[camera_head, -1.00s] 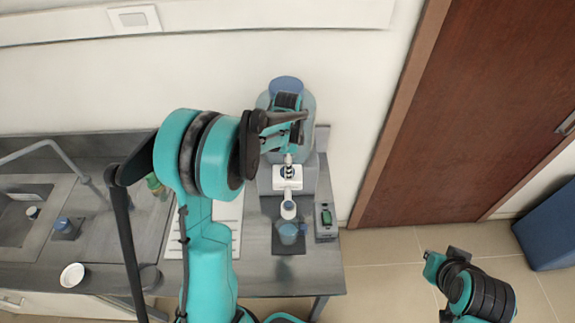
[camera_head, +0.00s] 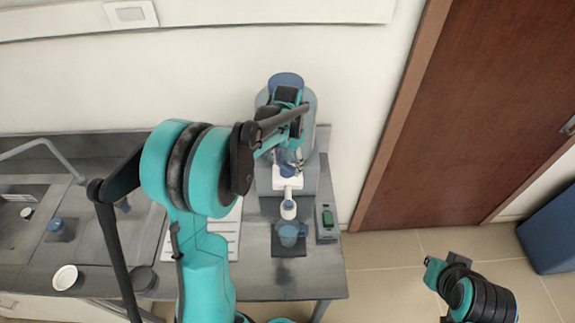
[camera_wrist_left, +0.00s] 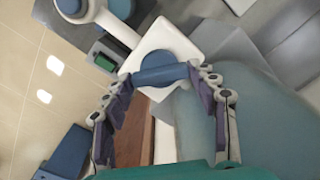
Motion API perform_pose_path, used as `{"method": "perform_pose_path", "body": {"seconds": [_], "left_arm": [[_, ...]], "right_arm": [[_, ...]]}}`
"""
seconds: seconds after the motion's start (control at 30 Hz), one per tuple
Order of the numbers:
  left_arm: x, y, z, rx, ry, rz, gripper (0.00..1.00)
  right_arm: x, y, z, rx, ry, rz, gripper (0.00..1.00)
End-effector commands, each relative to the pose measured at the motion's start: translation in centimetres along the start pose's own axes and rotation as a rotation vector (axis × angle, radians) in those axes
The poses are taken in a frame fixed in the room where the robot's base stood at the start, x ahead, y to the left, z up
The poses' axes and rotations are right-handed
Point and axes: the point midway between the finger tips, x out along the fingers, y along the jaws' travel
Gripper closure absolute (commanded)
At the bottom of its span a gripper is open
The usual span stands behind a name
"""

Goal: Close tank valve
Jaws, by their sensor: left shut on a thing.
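The tank (camera_head: 309,108) is a grey-teal vessel with a blue lid, standing at the back of the bench against the wall. Its valve has a white body (camera_head: 289,185) on the tank's front and a blue handle (camera_wrist_left: 162,74). My left gripper (camera_head: 289,166) reaches down in front of the tank to the valve. In the left wrist view my left gripper (camera_wrist_left: 160,80) has its two fingers on either end of the blue handle, shut on it. My right gripper (camera_head: 438,262) is away from the bench over the floor; its finger state is unclear.
A clear cup (camera_head: 289,235) stands on a dark pad below the spout (camera_head: 288,209). A grey box with a green switch (camera_head: 327,217) is beside it. A white dish (camera_head: 65,277) and a sink are at the left. A brown door is at the right.

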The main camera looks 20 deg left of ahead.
Motion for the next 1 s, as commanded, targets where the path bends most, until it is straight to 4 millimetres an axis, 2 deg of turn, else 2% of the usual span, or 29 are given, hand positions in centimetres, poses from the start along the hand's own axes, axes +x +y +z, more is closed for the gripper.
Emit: {"method": "perform_pose_path", "body": {"seconds": [0.5, 0.7, 1.0], "left_arm": [[0.1, 0.0, 0.0, -0.455, 0.000, 0.000, 0.71], [0.0, 0.0, 0.0, -0.574, 0.000, 0.000, 0.71], [0.0, 0.0, 0.0, -0.663, 0.000, 0.000, 0.71]], "right_arm": [[1.0, 0.0, 0.7, 0.000, 0.000, 0.000, 1.00], [1.2, 0.0, 0.8, 0.000, 0.000, 0.000, 1.00], [1.3, 0.0, 0.9, 0.000, 0.000, 0.000, 1.00]]}}
